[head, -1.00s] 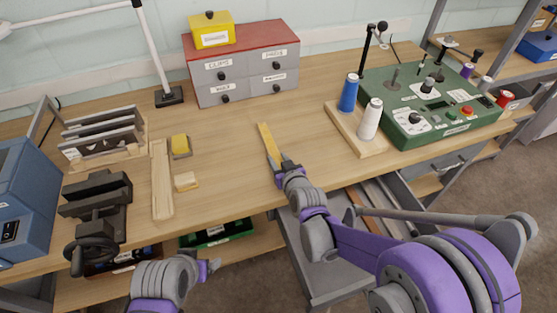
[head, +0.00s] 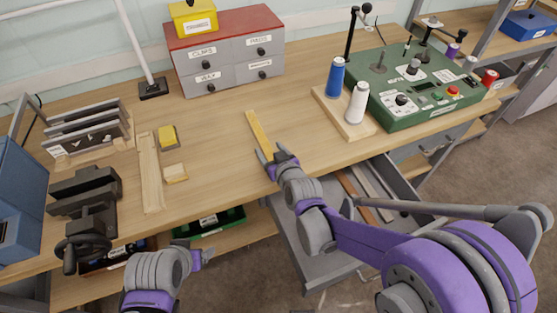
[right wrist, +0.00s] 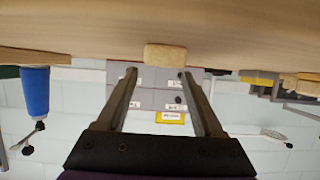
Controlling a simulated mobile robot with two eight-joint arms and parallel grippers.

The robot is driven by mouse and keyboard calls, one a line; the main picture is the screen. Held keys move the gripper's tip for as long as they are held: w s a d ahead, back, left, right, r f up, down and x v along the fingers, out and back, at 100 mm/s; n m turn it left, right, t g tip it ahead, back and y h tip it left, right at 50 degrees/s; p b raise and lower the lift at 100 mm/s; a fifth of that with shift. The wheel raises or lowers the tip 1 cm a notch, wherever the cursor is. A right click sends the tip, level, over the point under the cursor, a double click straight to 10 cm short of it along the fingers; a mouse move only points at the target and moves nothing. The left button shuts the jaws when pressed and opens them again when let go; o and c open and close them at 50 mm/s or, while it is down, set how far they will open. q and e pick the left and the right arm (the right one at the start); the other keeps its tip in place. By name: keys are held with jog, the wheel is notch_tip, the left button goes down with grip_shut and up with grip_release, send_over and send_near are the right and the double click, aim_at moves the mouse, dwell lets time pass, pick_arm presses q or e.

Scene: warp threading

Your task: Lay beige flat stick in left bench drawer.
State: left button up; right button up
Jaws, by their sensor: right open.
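The beige-yellow flat stick (head: 259,131) lies on the bench top, its near end toward the front edge. My right gripper (head: 271,158) is open and empty at that near end. In the right wrist view, which looks upside down, the stick's end (right wrist: 165,57) shows between and beyond the two fingers (right wrist: 166,88), apart from them. The left bench drawer (head: 312,272) is pulled out below the bench; my right arm hides part of it. My left gripper (head: 203,257) is low in front of the bench; its jaws are too small to read.
Long strips (head: 372,190) lie in the open drawer. A wooden spool base (head: 345,113) and green machine (head: 425,90) stand to the right. A small drawer cabinet (head: 230,55) stands behind. A vise (head: 86,205) and pale board (head: 150,172) are left. Bench around the stick is clear.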

jog(key=v, duration=0.9)
jog(key=shift+s+p, duration=0.25)
jog(key=shift+p, duration=0.1)
